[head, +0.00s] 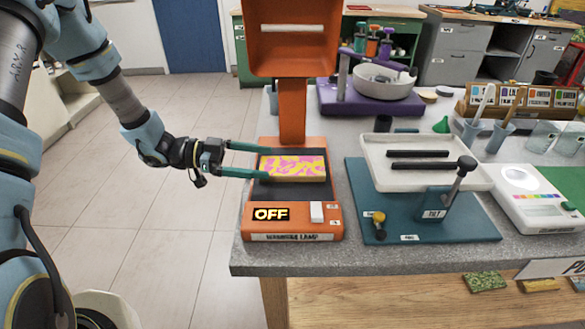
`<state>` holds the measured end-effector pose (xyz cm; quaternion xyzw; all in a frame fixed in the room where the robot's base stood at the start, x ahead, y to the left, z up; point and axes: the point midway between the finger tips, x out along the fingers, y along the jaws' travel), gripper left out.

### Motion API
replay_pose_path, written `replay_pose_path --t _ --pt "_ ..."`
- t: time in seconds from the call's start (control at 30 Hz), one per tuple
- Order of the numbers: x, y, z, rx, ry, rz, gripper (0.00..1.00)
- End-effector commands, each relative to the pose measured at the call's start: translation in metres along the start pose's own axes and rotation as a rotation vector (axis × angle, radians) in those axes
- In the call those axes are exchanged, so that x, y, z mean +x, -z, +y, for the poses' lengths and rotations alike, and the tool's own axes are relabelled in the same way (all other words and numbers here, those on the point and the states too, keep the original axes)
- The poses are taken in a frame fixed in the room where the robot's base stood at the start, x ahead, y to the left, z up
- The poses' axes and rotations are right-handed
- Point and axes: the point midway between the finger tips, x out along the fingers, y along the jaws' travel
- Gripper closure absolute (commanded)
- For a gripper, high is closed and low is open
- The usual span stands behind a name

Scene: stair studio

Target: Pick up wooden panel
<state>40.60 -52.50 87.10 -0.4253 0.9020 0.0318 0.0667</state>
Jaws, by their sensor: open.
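The wooden panel (292,168) looks like a flat board with a pink and yellow pattern on top. It lies on the dark bed of the orange warming lamp (292,237), under the lamp's orange hood. My gripper (262,162) reaches in from the left with its two green fingers open. One finger is at the panel's far left corner and the other at its near left corner. I cannot tell whether the fingers touch the panel.
The lamp's orange post (292,110) and hood (290,38) stand behind and above the panel. A teal tilt stand (440,222) with a white tray (385,178) is to the right. A purple device (340,100) with a bowl stands behind. Floor is free left of the grey table (370,262).

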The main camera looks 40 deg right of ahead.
Motion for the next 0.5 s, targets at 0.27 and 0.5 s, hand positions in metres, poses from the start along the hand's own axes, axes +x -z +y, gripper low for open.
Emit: replay_pose_path --t 0.27,0.5 --pt "0.029 0.001 -0.001 0.000 0.002 -0.001 0.00" --pt "0.058 -0.002 -0.001 -0.003 0.000 -0.001 0.00"
